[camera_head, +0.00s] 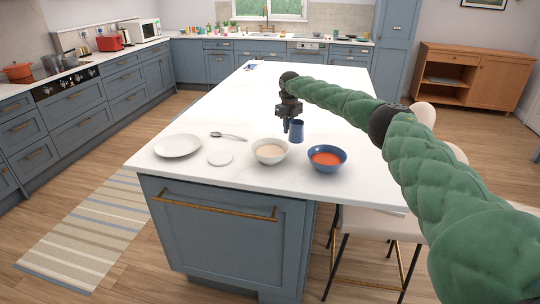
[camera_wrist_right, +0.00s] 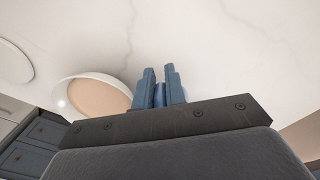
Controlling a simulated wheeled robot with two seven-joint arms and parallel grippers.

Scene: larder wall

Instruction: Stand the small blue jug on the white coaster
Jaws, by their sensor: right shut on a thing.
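The small blue jug (camera_head: 297,131) is upright at the white island top, behind the two bowls. My right gripper (camera_head: 287,125) points down at its left side and is shut on it. In the right wrist view, a bit of the blue jug (camera_wrist_right: 160,96) shows between the fingers of my right gripper (camera_wrist_right: 161,78); the rest is hidden. I cannot tell whether the jug touches the top. The white coaster (camera_head: 220,158) lies flat and empty, to the left of the cream bowl; a white disc, probably the coaster (camera_wrist_right: 14,62), shows at the left of the wrist view. My left gripper is out of view.
A bowl with cream-coloured contents (camera_head: 269,152) stands between jug and coaster; it also shows in the wrist view (camera_wrist_right: 118,88). A blue bowl with orange-red contents (camera_head: 327,159) stands to its right. A white plate (camera_head: 178,146) and a spoon (camera_head: 229,136) lie near the coaster.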

